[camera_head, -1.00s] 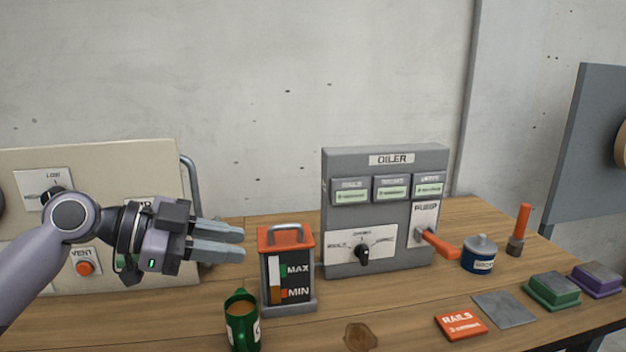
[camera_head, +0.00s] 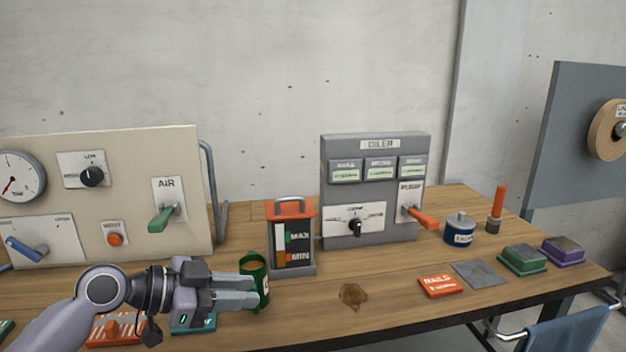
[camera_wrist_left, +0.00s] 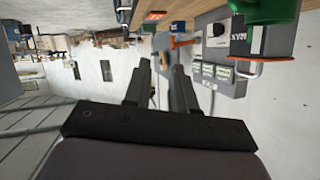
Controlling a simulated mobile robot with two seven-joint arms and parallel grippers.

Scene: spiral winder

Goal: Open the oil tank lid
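The oil tank (camera_head: 279,245) is a dark box with a MAX/MIN level gauge, standing on the wooden table left of the oiler panel. Its orange-red lid (camera_head: 302,209) with a grey handle on top sits closed. The tank shows upside down at the upper right of the left wrist view (camera_wrist_left: 238,42). My left gripper (camera_head: 257,291) is open and empty, its fingers a small gap apart. In the head view it appears lower than the lid and to its left, with the fingertips overlapping the green mug (camera_head: 253,268). My right gripper is not in view.
The grey oiler panel (camera_head: 331,190) has a dial and an orange pump lever (camera_head: 422,217). A beige panel (camera_head: 130,150) with a green AIR lever stands at left. A blue grease can (camera_head: 460,233) and an orange plate (camera_head: 440,287) are right. A brown stain marks the table.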

